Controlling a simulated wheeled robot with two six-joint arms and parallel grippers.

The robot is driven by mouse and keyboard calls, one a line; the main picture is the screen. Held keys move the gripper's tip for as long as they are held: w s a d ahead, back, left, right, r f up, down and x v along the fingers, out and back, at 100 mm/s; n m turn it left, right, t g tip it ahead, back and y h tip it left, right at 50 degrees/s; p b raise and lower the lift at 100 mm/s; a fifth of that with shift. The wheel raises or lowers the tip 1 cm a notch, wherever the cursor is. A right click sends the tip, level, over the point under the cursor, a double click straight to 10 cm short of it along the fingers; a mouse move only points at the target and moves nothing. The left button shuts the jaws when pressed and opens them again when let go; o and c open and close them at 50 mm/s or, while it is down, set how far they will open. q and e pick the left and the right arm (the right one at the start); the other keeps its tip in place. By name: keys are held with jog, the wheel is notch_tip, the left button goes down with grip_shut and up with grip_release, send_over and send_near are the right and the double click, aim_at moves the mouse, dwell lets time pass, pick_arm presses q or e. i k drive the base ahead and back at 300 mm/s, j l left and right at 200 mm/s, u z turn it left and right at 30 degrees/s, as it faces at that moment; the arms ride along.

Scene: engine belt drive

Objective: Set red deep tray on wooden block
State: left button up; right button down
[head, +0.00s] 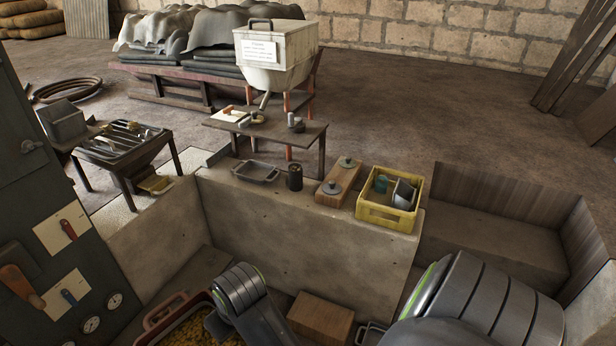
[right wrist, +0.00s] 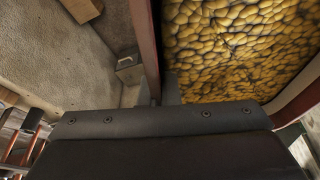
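The red deep tray (head: 165,318) is at the bottom left of the head view, partly cut off and filled with yellow pieces. In the right wrist view its red wall (right wrist: 146,42) runs down to my right gripper (right wrist: 160,93). The two fingertips are close together, one on each side of that wall, and look shut on it. The wooden block (head: 320,318) lies low at the bottom centre, right of the tray and apart from it; a corner also shows in the right wrist view (right wrist: 82,9). My left gripper is out of view.
A metal container (head: 371,334) stands right of the block. A concrete wall (head: 300,238) rises behind; on its top are a metal pan (head: 257,172), a dark can (head: 294,177), a weighted board (head: 338,187) and a yellow crate (head: 386,222). A control panel (head: 62,229) stands left.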

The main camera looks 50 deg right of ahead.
aim_at(321, 314)
jog(key=i+z, duration=0.45)
jog(key=i+j+z, duration=0.25)
jog(key=z, duration=0.15)
jog(key=i+j+z, duration=0.3)
jog(key=z, duration=0.15)
jog(key=i+j+z, duration=0.4)
jog(key=j, duration=0.25)
jog(key=i, duration=0.1)
